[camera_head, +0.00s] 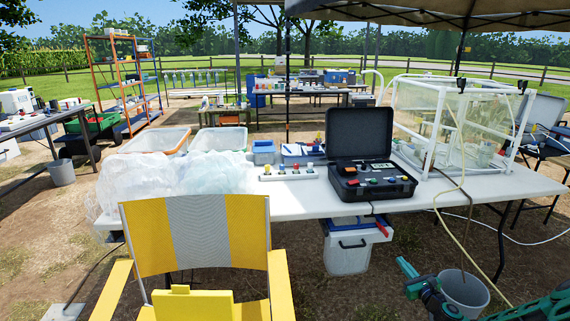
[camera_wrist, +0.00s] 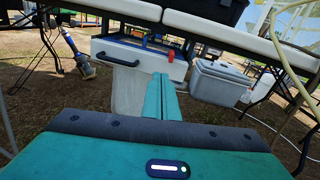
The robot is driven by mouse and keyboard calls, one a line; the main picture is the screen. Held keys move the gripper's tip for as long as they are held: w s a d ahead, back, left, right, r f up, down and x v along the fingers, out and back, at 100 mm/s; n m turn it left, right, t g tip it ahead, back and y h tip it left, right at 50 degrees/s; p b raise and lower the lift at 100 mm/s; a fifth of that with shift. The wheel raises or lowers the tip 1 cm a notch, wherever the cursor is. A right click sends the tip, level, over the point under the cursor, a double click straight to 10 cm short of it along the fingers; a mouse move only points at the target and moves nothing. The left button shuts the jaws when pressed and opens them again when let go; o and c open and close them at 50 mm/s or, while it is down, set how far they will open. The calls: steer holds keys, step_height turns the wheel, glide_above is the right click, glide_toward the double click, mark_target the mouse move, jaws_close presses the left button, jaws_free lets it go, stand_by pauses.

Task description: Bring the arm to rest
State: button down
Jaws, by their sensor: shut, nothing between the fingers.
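My gripper (camera_head: 408,275) shows at the lower right in the head view, with my green arm reaching in from the bottom right corner. It is below the level of the white table (camera_head: 478,186) and in front of it, beside a grey bucket (camera_head: 462,291). In the wrist view my gripper (camera_wrist: 161,78) is shut and empty, its two green fingers together. They point toward the table's underside and a white drawer box (camera_wrist: 115,50) with a blue rim. The fingers appear apart from the box, but the gap is hard to judge.
A yellow chair (camera_head: 196,235) stands before the table. On the table are an open black case (camera_head: 360,135), a clear-walled enclosure (camera_head: 440,112), trays and plastic bags (camera_head: 215,172). A hose (camera_head: 470,215) hangs near the bucket. A grey cooler (camera_wrist: 222,82) is under the table in the wrist view.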

steer(key=s+a+r+n+g+y, duration=0.35)
steer(key=a+n+g, duration=0.2)
steer(key=n, duration=0.25)
steer(key=s+a+r+n+g+y, duration=0.2)
steer(key=s+a+r+n+g, duration=0.25)
steer(key=a+n, duration=0.35)
steer(key=s+d+r+n+g+h, duration=0.25)
steer(key=s+r+n, duration=0.25)
steer(key=s+r, duration=0.6)
steer(key=s+d+r+n+g+h, duration=0.1)
steer(key=s+r+n+g+h, duration=0.3)
steer(key=s+r, duration=0.65)
steer(key=s+a+r+n, duration=0.1)
steer(key=s+r, duration=0.2)
steer(key=s, duration=0.7)
steer(key=s+a+r+n+h, duration=0.1)
steer(key=s+r, duration=0.2)
steer(key=s, duration=0.8)
steer(key=shift+g, duration=0.45)
steer(key=shift+w, duration=0.1)
